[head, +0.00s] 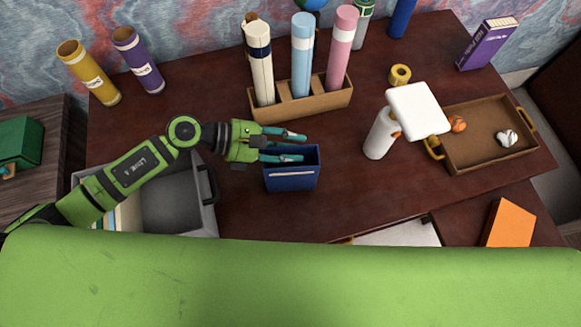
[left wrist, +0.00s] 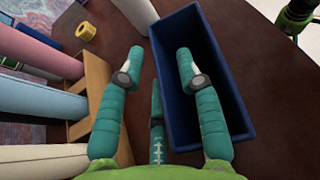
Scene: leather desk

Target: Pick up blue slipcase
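The blue slipcase (head: 291,178) is an open-topped box standing on the dark desk, left of the middle in the head view. It also shows in the left wrist view (left wrist: 235,128), its opening facing the camera and seeming empty. My left gripper (head: 301,147), green with teal fingers, is open at the slipcase's far-left side. In the left wrist view its fingers (left wrist: 158,66) straddle the slipcase's left wall: one shows over the opening, the other outside. I cannot tell whether they touch it.
A brown holder (head: 335,101) with several upright tubes stands just behind the slipcase. A grey bin (head: 205,218) is to its left, a white cylinder (head: 379,137) to its right. A brown tray (head: 475,155) lies at the right. Desk between slipcase and cylinder is clear.

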